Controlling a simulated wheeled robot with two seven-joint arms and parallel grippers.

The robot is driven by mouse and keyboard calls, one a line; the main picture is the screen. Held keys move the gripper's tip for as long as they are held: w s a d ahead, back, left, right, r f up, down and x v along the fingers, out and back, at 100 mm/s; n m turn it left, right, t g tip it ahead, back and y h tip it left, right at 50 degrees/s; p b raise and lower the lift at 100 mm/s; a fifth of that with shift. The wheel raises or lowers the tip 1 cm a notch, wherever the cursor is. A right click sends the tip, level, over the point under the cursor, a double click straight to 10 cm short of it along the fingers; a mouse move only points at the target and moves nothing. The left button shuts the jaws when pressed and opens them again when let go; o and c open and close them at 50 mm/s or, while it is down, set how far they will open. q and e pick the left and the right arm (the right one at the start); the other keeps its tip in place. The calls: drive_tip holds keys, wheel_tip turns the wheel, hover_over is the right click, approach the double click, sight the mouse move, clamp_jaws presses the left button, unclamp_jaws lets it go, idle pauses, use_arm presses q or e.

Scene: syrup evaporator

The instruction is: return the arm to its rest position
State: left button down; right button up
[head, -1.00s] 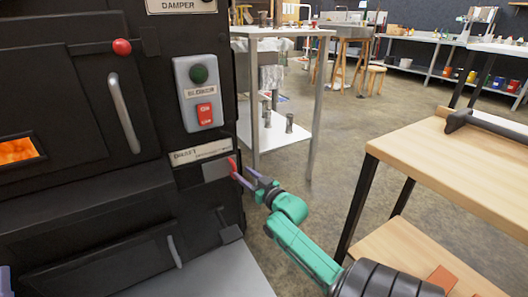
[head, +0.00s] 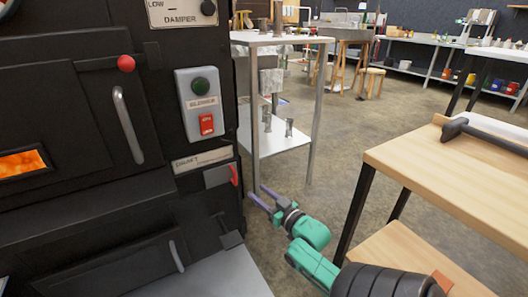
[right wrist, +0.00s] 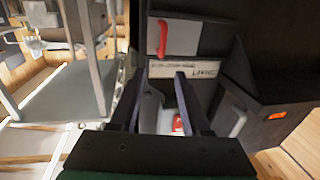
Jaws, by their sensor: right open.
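My right arm, green with a black ribbed section, comes in from the lower right of the head view. My right gripper (head: 262,198) is open and empty, its two purple-grey fingers apart in the air just right of the black evaporator front (head: 150,210). The red draft lever (head: 234,174) on the evaporator is up and left of the fingertips, with a clear gap. In the right wrist view the open fingers (right wrist: 162,75) show with nothing between them, and the red lever (right wrist: 162,38) stands beyond them. My left gripper is not in view.
A wooden bench (head: 450,170) with black legs stands close to the right of my right arm. A metal shelf stand (head: 275,145) is behind the gripper. The blower switch box (head: 201,105) and a red-knobbed door handle (head: 126,63) project from the evaporator. Open floor lies between bench and stand.

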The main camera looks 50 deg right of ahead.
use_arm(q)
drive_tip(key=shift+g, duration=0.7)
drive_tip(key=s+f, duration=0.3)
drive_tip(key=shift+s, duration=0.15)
